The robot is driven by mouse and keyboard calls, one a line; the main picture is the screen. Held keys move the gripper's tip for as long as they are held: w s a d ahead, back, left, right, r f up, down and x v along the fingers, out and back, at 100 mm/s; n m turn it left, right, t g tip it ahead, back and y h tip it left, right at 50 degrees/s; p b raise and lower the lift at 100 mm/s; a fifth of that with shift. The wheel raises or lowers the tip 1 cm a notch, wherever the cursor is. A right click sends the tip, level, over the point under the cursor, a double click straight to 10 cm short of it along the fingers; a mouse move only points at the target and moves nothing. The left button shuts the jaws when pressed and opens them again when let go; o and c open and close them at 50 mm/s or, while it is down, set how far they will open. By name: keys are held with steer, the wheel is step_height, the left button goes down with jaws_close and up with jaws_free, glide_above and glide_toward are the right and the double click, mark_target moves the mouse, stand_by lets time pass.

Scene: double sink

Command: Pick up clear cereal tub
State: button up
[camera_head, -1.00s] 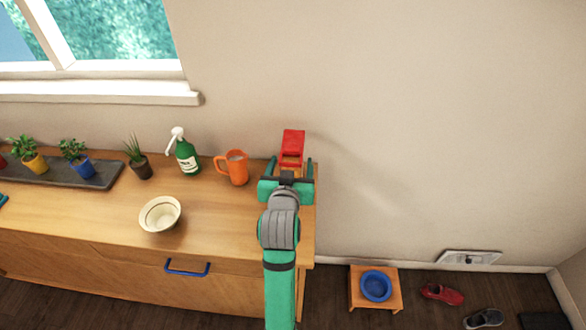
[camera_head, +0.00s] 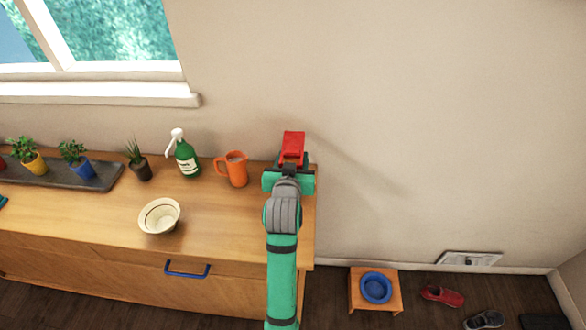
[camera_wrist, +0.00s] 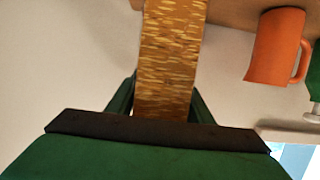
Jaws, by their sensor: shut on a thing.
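The clear cereal tub shows its red lid (camera_head: 293,143) in the head view, at the right back end of the wooden counter. My gripper (camera_head: 290,170) hides its lower part there. In the wrist view the tub (camera_wrist: 170,60) shows golden cereal through its clear wall and runs between my two green fingers (camera_wrist: 162,100). My gripper is shut on the tub. I cannot tell whether the tub's base touches the counter.
An orange mug (camera_head: 236,170) stands just left of the tub and also shows in the wrist view (camera_wrist: 276,48). A green pump bottle (camera_head: 187,160) and a cream bowl (camera_head: 160,215) are farther left. The wall is close behind; the counter (camera_head: 225,225) ends at right.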

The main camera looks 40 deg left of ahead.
mark_target(292, 149)
steer(key=shift+r, duration=0.1)
steer(key=shift+a+r, duration=0.1)
steer(key=shift+r, duration=0.45)
step_height(292, 149, up, 2)
steer(key=shift+r, duration=0.15)
steer(key=s+a+r, duration=0.7)
steer(key=s+r, duration=0.2)
steer(key=s, duration=0.3)
steer(key=shift+a+r, duration=0.15)
steer(key=shift+r, duration=0.1)
